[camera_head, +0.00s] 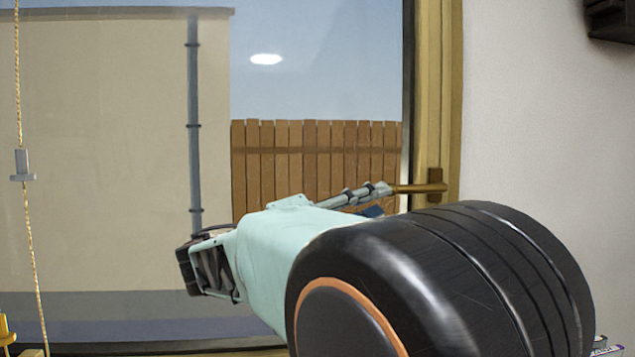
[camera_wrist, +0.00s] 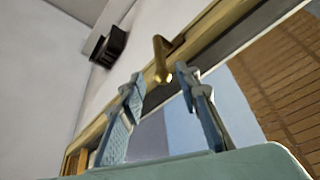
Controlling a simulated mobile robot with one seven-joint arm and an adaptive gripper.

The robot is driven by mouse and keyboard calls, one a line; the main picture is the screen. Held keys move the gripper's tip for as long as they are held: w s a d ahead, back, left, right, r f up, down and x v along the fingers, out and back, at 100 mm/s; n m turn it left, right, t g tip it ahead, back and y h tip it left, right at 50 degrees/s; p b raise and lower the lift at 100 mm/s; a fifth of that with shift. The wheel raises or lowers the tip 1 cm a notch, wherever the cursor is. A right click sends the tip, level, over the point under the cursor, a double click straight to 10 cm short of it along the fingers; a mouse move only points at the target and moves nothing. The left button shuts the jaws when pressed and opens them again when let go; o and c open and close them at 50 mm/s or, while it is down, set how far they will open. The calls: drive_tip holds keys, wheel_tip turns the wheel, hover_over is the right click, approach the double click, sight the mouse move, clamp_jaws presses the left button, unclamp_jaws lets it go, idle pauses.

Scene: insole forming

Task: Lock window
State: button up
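The window has a brass-coloured frame (camera_head: 437,90) around a large pane. Its brass handle (camera_head: 415,188) sticks out sideways, roughly level, from a small plate (camera_head: 435,182) on the frame's right upright. The handle also shows in the wrist view (camera_wrist: 160,58). My gripper (camera_head: 384,189) is just left of the handle's free end in the head view. In the wrist view my gripper (camera_wrist: 162,80) has its two fingers apart, with the handle's tip in line with the gap between them. I cannot tell whether a finger touches the handle. My arm hides the lower window.
A cord (camera_head: 22,120) with a grey fitting hangs at the left. A dark box (camera_head: 612,18) is on the white wall at upper right and also shows in the wrist view (camera_wrist: 110,45). A yellow object (camera_head: 5,328) stands at lower left. Outside is a wooden fence (camera_head: 315,150).

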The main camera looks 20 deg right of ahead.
sight(405, 193)
drive_tip(key=p+x, duration=0.2)
drive_tip(key=x, duration=0.8)
drive_tip(key=shift+s+d+f, duration=0.15)
drive_tip(key=shift+d, duration=0.05)
drive_tip(key=shift+c, duration=0.5)
clamp_jaws()
